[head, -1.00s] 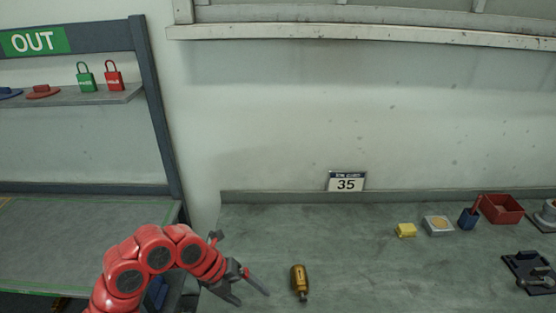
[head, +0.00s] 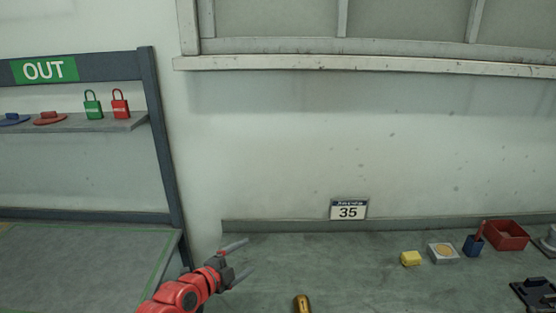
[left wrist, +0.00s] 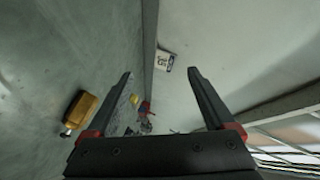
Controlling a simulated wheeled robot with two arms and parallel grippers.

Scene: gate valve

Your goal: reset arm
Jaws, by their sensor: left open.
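My left arm is red and comes in from the bottom left of the head view. My left gripper (head: 241,260) is open and empty, held near the left end of the grey workbench (head: 350,265). Its two dark fingers also show spread apart in the left wrist view (left wrist: 160,75), with nothing between them. My right gripper is in neither view.
A "35" sign (head: 348,209) stands at the back.

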